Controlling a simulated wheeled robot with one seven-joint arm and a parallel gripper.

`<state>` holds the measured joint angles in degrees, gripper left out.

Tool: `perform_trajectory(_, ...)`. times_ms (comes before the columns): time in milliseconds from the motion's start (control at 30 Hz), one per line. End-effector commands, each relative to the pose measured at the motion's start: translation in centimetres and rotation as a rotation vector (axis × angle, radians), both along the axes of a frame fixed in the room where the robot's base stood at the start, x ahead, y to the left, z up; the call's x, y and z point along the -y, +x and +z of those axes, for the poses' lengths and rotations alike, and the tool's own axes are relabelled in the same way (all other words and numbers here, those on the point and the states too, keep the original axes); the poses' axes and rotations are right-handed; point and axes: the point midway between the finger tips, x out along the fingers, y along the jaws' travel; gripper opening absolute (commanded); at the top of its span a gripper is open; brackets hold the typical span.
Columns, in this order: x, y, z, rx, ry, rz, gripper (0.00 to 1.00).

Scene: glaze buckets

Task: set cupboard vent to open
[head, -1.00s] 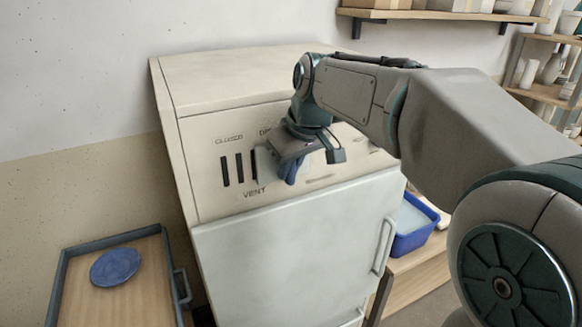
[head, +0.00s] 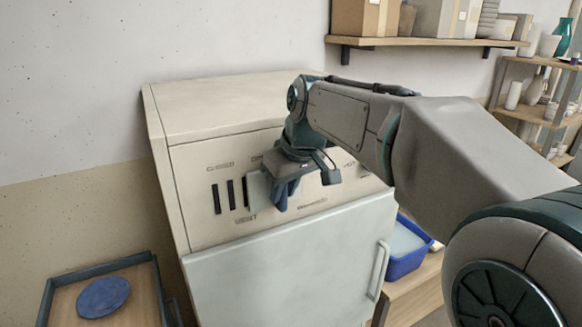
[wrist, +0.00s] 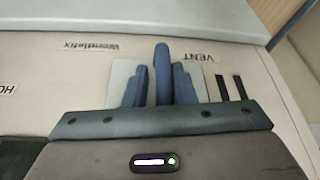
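The pale cupboard (head: 200,160) has a vent on its upper front panel, with dark upright slots and a VENT label (wrist: 196,57). A pale sliding plate (head: 258,190) covers the vent's right part; its blue upright tab (wrist: 162,72) shows in the wrist view. The CLOSED label (head: 220,167) is above the left slots; another label, to its right, is mostly hidden by my gripper. My gripper (wrist: 160,85) is at the plate, one finger on each side of the tab. The fingers are close to it, with a narrow gap on at least one side; a firm grip cannot be confirmed.
Below the panel is the cupboard door (head: 280,265) with a handle (head: 380,270) at its right. A tray (head: 60,300) with a blue disc (head: 104,297) is at lower left. A blue tub (head: 405,262) stands right; a wall shelf (head: 430,42) is above.

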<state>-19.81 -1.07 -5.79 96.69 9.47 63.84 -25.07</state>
Motion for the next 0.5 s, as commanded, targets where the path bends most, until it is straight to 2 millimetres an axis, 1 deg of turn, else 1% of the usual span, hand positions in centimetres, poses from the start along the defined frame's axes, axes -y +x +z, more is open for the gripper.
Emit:
perform_trajectory(167, 0.9, -1.0, 3.3, 0.006, 0.001, -0.001, 0.23)
perform_trajectory(300, 1.6, -2.0, 6.4, 0.007, 0.001, -0.002, 0.23)
perform_trajectory(500, 2.5, -3.2, 10.0, 0.006, 0.000, -0.002, 0.23)
